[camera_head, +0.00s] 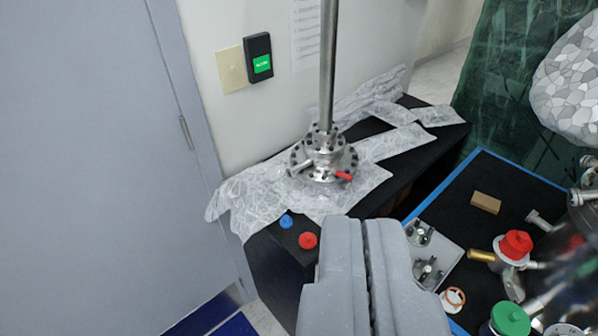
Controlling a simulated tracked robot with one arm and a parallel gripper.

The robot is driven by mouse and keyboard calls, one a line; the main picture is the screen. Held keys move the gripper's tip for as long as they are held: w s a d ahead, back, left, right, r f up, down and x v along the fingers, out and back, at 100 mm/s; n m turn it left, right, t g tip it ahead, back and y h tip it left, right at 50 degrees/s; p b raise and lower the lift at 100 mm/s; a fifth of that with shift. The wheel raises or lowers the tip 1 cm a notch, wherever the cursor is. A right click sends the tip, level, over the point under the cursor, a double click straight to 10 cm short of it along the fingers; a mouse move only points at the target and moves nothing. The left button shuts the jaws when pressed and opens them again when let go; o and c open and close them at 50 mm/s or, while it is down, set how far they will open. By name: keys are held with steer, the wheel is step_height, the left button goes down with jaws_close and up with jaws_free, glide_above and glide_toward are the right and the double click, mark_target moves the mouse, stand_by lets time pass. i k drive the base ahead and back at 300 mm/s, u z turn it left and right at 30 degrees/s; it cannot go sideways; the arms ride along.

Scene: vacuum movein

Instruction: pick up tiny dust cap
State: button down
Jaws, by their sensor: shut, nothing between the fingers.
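Two small caps lie on the front left corner of a black table. The blue cap (286,221) is the smaller one, at the edge of a crinkled clear sheet. The red cap (308,240) lies just right of it and nearer to me. I cannot tell which of them is the tiny dust cap. My gripper (363,224) is shut and empty, its two grey fingers side by side. In the picture its tips are to the right of both caps and apart from them. The fingers hide part of the table's front.
A metal flange with an upright rod (327,75) stands on the clear sheet (250,195). At right, a blue-edged black table (480,160) holds a wooden block (485,202), metal fittings, and larger red (516,243) and green (510,319) caps. A grey door (85,170) is at left.

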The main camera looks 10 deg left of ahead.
mark_target(286, 222)
steer(key=u, duration=0.85)
steer(key=k, duration=1.15)
steer(key=u, duration=1.1)
steer(key=i, duration=1.25)
steer(key=z, duration=0.7)
steer(key=i, duration=1.15)
steer(key=z, duration=1.15)
steer(key=i, duration=0.6)
steer(key=z, duration=0.25)
steer(key=k, duration=0.4)
steer(key=z, duration=0.05)
